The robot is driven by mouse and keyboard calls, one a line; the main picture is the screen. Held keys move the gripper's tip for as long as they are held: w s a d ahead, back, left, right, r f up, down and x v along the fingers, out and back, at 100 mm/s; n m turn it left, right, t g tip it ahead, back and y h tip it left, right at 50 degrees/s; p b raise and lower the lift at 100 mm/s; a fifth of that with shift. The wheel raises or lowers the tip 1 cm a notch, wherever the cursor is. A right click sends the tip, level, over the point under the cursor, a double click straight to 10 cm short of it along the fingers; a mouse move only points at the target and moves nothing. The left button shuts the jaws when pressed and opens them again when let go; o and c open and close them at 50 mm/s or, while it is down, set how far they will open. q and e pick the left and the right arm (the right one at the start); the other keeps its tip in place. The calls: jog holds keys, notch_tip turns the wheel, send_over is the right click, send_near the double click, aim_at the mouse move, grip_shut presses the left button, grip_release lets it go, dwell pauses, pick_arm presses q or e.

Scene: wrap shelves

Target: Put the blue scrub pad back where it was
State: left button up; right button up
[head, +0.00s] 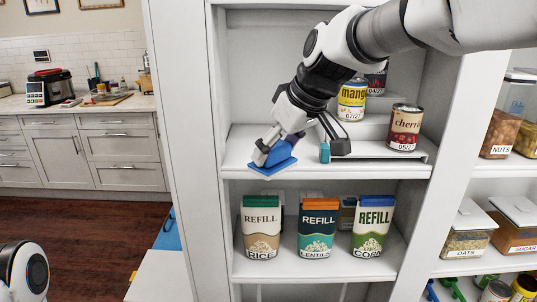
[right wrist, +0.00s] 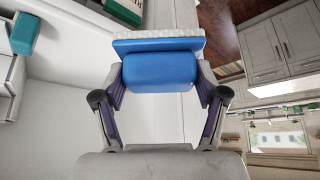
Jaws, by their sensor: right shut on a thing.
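The blue scrub pad (head: 274,168) is held low at the left front of the middle shelf, near its front edge. In the right wrist view the blue scrub pad (right wrist: 160,72) sits between the two fingers, with a pale textured layer along its far side. My right gripper (head: 272,152) is shut on the pad, pointing down and to the left. I cannot tell whether the pad touches the shelf board. My left gripper is out of view.
Refill packs (head: 318,230) stand on the shelf below. The shelf's left upright (head: 190,130) is close by.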

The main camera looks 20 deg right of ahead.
aim_at(281, 140)
jog(key=w+d+p, duration=0.1)
jog(key=w, duration=0.1)
jog(key=shift+w+d+r+p, duration=0.3)
jog(key=shift+d+r+p, duration=0.05)
jog(key=shift+p, duration=0.05)
jog(key=w+d+p, duration=0.1)
jog(key=w, duration=0.2)
jog(key=w+d+p, duration=0.1)
jog(key=w+p, duration=0.1)
jog(key=w, duration=0.2)
jog(key=w+p, duration=0.1)
jog(key=w, duration=0.2)
jog(key=shift+w+d, duration=0.3)
jog(key=shift+d, duration=0.1)
jog(key=shift+w+d+f+p, duration=0.35)
jog(key=shift+w+f+p, duration=0.2)
jog(key=shift+w, duration=0.15)
notch_tip(281, 140, down, 2)
jog(key=shift+s+f, duration=0.15)
jog(key=shift+f, duration=0.5)
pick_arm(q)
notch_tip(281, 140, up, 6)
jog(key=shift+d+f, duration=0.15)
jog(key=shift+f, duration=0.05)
pick_arm(e)
jog(key=o, duration=1.1)
jog(key=shift+a+r, duration=0.1)
jog(key=shift+o, duration=0.2)
